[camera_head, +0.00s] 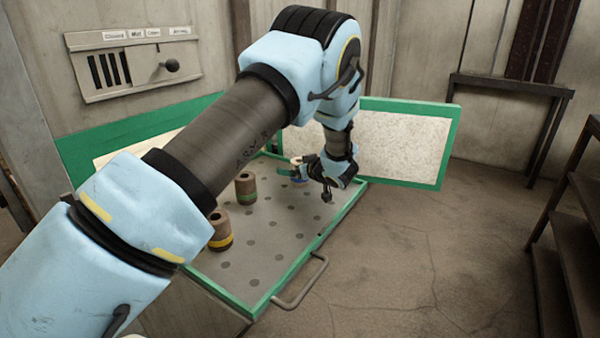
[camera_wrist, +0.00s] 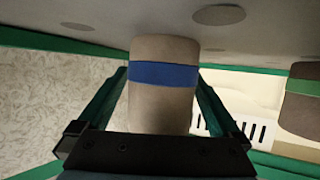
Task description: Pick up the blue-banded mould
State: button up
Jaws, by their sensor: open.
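The blue-banded mould (camera_wrist: 162,100) is a beige cylinder with a blue stripe, seen close in the wrist view between the two fingers. My gripper (camera_wrist: 160,105) is open, with one green finger on each side of the mould; I cannot tell whether either finger touches it. In the head view my gripper (camera_head: 300,172) is at the far end of the tray, and only a small part of the blue-banded mould (camera_head: 299,181) shows behind it.
A green-banded mould (camera_head: 245,187) and a yellow-banded mould (camera_head: 220,231) stand on the perforated green-edged tray (camera_head: 262,308). The green-banded one also shows at right in the wrist view (camera_wrist: 302,105). A lever panel (camera_head: 135,62) is on the wall; dark shelves (camera_head: 575,210) stand right.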

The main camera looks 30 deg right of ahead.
jog(key=shift+c, duration=0.4)
jog(key=c, duration=1.5)
grip_shut()
jog(key=shift+r, duration=0.15)
